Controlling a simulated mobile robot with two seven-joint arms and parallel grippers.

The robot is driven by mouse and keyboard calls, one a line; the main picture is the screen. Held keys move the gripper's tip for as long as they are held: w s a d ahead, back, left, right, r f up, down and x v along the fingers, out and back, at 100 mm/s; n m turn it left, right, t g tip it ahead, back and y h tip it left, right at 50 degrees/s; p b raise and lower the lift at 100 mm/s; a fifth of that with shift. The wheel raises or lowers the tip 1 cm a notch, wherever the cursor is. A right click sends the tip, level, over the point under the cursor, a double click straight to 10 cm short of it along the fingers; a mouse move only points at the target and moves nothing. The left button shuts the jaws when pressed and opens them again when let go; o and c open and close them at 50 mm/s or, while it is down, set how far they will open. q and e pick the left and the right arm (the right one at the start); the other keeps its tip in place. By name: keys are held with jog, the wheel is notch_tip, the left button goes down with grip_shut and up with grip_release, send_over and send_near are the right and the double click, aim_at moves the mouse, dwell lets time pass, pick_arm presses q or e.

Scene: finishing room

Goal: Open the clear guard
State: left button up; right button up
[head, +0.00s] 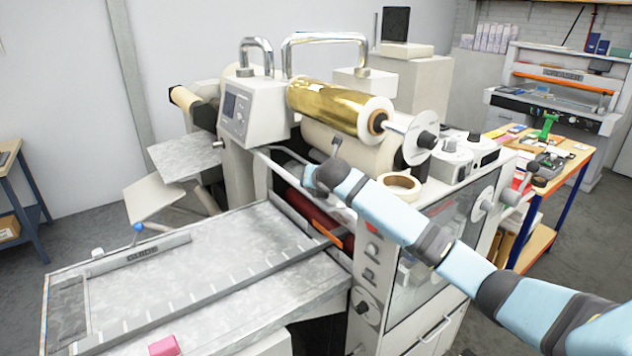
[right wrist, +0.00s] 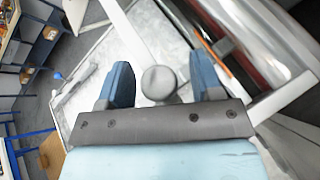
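The clear guard shows mainly as its pale frame bar (head: 277,163) at the machine's infeed, above a dark red roller; its see-through panel is hard to make out. In the right wrist view a round grey knob (right wrist: 158,82) stands in front of a pale bar (right wrist: 128,30). My right gripper (head: 304,176) reaches in from the right at the infeed. In the right wrist view its blue fingers (right wrist: 162,84) are open on either side of the knob, with gaps on both sides. The arm hides part of the guard in the head view. My left gripper is out of view.
A grey feed table (head: 215,262) extends to the front left, with a pink block (head: 163,346) at its near edge. A gold foil roll (head: 335,104) and a tape ring (head: 399,186) are above the infeed. A wooden bench (head: 575,165) stands at the right.

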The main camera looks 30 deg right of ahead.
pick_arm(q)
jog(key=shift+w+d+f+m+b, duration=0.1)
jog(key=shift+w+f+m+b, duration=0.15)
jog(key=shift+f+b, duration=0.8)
pick_arm(e)
jog(key=v, duration=1.3)
jog(key=shift+s+r+b, duration=0.2)
jog(key=shift+s+b, duration=0.1)
jog(key=shift+s, duration=0.05)
